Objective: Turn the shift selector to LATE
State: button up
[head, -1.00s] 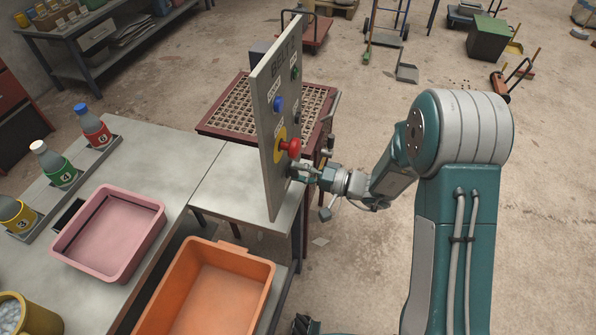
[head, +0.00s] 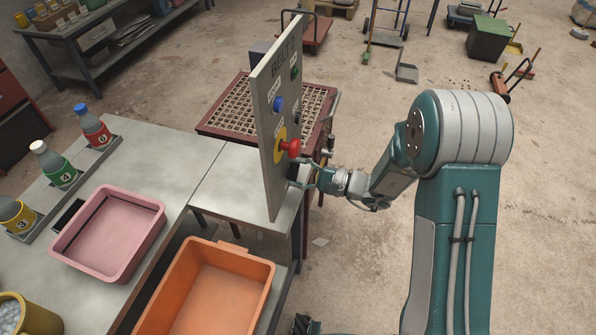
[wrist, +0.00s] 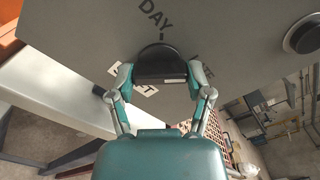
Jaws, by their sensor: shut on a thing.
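The shift selector is a black knob (wrist: 160,62) on the grey panel, with a white mark on the edge facing me. In the wrist view, "DAY" (wrist: 157,14) stands above the knob with a short tick. A label to the right, partly hidden by my finger, seems to read "LATE" (wrist: 201,63). A white label (wrist: 125,76) at the left is partly covered. My gripper (wrist: 160,78) has a finger on each side of the knob and is shut on it. In the head view, my gripper (head: 300,174) is at the panel's lower part. Which label the knob points to is unclear.
The upright grey panel (head: 268,90) carries a red mushroom button (head: 290,147) just above my gripper, a blue button (head: 278,104) and a green one (head: 295,73). An orange bin (head: 262,262) and pink tray (head: 157,205) are left of it.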

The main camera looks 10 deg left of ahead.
jog(key=shift+f+m, duration=0.2)
jog(key=shift+m, duration=0.4)
jog(key=o, duration=1.1)
jog(key=shift+o, duration=0.2)
jog(key=shift+r, duration=0.1)
jog(key=d, duration=1.2)
jog(key=shift+s, duration=0.35)
jog(key=shift+a, duration=0.1)
